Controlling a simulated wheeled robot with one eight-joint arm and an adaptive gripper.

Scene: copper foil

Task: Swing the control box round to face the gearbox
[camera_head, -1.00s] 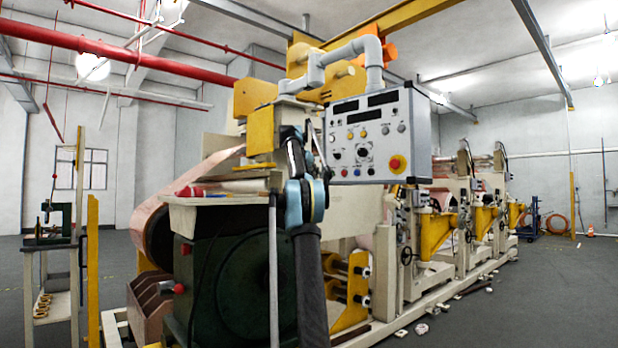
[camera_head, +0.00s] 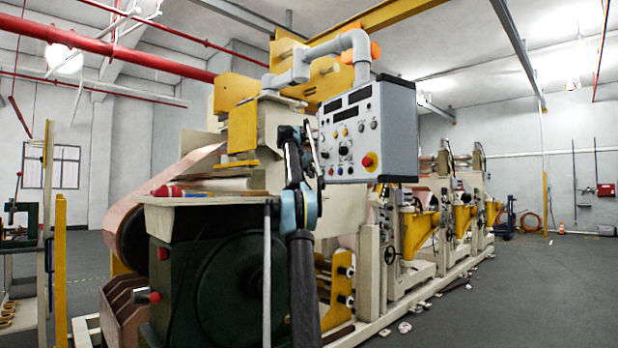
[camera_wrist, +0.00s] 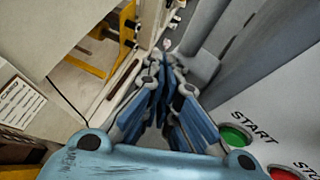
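The control box (camera_head: 350,130), a grey box with displays, knobs and a red-on-yellow button, hangs from a bent grey pipe arm (camera_head: 340,46). My gripper (camera_head: 312,140) is at the left edge of the panel, partly lost against the machine. In the wrist view, my gripper's blue fingers (camera_wrist: 163,82) come together with nothing visible between them. A pale panel with a green START button (camera_wrist: 229,138) and a red STOP button (camera_wrist: 284,172) lies just right of them. Contact with the box cannot be told. No gearbox can be identified for certain.
The dark green machine housing (camera_head: 215,290) and copper foil roll (camera_head: 135,230) stand below and left of the box. A line of rollers with yellow brackets (camera_head: 420,232) runs back to the right. Open floor (camera_head: 530,290) lies at the right.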

